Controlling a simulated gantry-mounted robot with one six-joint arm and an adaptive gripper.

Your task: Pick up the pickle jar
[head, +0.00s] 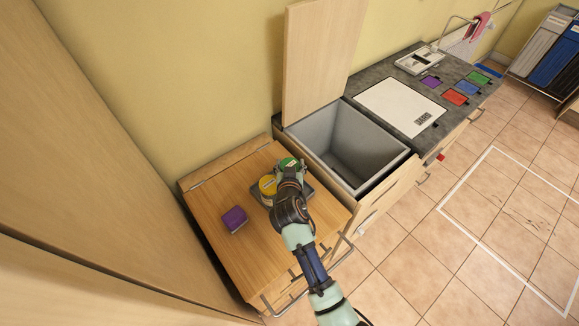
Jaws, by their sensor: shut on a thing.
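A jar with a green top (286,162), which looks like the pickle jar, is at the back right of the wooden counter. My gripper (290,174) reaches it from the front right and is shut on it; the fingers are mostly hidden by my own wrist. A yellow-topped jar (266,185) stands just left of my gripper, very close to it. Both seem to be on a dark grey tray (308,188), partly covered by my arm. I cannot tell whether the green-topped jar is lifted.
A purple block (235,219) lies on the wooden counter (215,190) to the left. An open grey bin (350,150) with a raised wooden lid (318,60) is to the right. Beyond it is a dark worktop with a white panel (400,106).

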